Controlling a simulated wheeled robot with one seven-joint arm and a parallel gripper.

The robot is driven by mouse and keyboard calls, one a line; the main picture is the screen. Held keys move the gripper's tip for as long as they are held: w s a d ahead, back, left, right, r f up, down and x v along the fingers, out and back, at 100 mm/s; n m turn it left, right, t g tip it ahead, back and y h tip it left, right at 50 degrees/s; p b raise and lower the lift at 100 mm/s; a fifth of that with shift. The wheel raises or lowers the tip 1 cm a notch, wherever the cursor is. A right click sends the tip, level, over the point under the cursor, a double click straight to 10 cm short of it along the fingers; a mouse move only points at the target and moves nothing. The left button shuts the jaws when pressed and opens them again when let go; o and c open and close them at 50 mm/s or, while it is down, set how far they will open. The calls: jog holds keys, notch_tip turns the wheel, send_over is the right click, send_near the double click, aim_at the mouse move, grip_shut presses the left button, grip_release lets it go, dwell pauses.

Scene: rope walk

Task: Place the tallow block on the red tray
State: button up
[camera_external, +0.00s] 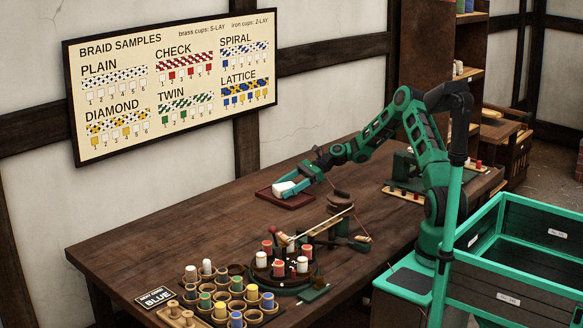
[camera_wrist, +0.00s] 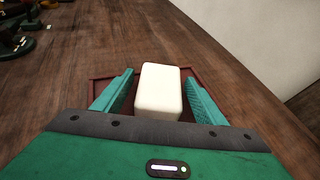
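The tallow block (camera_external: 284,187) is a white block with rounded edges, over the red tray (camera_external: 287,203) on the bench. In the wrist view the block (camera_wrist: 159,88) sits between the two teal fingers of my gripper (camera_wrist: 160,76). Narrow gaps show between the block and both fingers, so my gripper looks open around it. The dark red tray (camera_wrist: 98,76) shows behind and beside the block. The block appears to rest on the tray, but its underside is hidden. In the external view my gripper (camera_external: 297,182) reaches to the block from the right.
Several cups with coloured spools (camera_external: 220,300) fill the near end. The bench left of the tray (camera_external: 180,225) is clear.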

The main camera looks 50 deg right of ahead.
jog(key=shift+r, duration=0.1)
jog(key=v, duration=1.2)
jog(key=s+n+h, duration=0.1)
jog(key=s+a+n+g, duration=0.1)
jog(key=s+f+h, duration=0.1)
jog(key=s, duration=0.1)
jog(key=shift+s+a+n+g+h, duration=0.1)
jog(key=shift+a+n+g+h, duration=0.2)
jog(key=shift+a+n+g, duration=0.1)
jog(key=s+n+h, duration=0.1)
jog(key=s, duration=0.1)
jog(key=s+n+g+h, duration=0.1)
jog(key=s, duration=0.1)
jog(key=s+n+h, duration=0.1)
jog(key=s, duration=0.1)
jog(key=shift+s+d+r+n, duration=0.3)
jog(key=shift+s+d, duration=0.05)
jog(key=shift+s, duration=0.05)
jog(key=s+d+r+n+h, duration=0.1)
jog(key=s+r+n+h, duration=0.1)
jog(key=s, duration=1)
jog(key=s+d+r+n+g+h, duration=0.1)
jog(key=s+d+r+n+h, duration=0.1)
jog(key=s, duration=0.9)
jog(key=s+d+r+n+g+h, duration=0.1)
jog(key=s+r+n, duration=0.3)
jog(key=s, duration=0.8)
jog(key=shift+s+d+r+n+h, duration=0.35)
jog(key=shift+d+n+h, duration=0.25)
jog(key=shift+n+h, duration=0.2)
